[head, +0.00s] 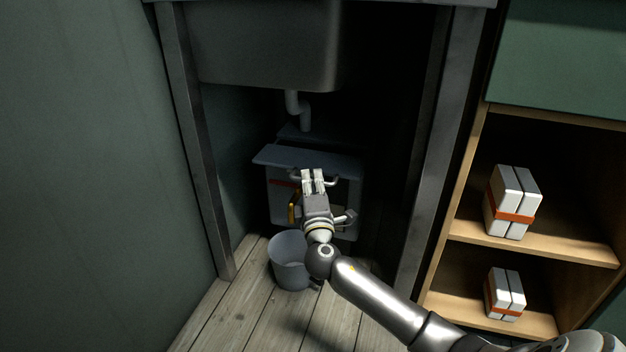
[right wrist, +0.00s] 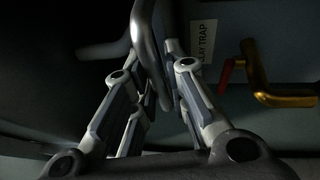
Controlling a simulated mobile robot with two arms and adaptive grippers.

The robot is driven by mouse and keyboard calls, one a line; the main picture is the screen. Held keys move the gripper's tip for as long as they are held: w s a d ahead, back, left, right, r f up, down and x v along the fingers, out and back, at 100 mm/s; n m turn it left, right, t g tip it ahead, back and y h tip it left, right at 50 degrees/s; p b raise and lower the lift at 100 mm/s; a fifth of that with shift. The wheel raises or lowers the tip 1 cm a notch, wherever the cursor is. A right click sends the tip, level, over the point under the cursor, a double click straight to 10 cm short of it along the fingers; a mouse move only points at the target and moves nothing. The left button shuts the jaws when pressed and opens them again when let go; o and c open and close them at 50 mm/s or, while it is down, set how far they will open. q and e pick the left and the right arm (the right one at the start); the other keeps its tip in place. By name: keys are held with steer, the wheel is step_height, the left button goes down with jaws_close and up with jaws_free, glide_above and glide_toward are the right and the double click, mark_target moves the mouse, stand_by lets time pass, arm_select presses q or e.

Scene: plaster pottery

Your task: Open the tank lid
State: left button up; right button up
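The tank (head: 281,208), a grey box under the sink, has a flat grey lid (head: 283,156) that lies level on top. A pale bar handle (head: 331,182) runs along the lid's front edge. My right gripper (head: 313,174) is at this handle, in front of the tank. In the right wrist view its fingers stand apart, with the curved grey handle bar (right wrist: 150,55) between them. Clear gaps show on both sides of the bar, so the gripper does not look closed on it. My left gripper is out of view.
A brass tap (head: 293,208) sticks out of the tank's front. A grey bucket (head: 289,262) stands on the plank floor below it. The sink (head: 265,45) and its drain pipe (head: 303,112) hang above. Metal posts flank the space. A shelf (head: 560,243) with strapped white blocks is at right.

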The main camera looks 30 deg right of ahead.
steer(key=shift+o, duration=1.2)
steer(key=v, duration=1.2)
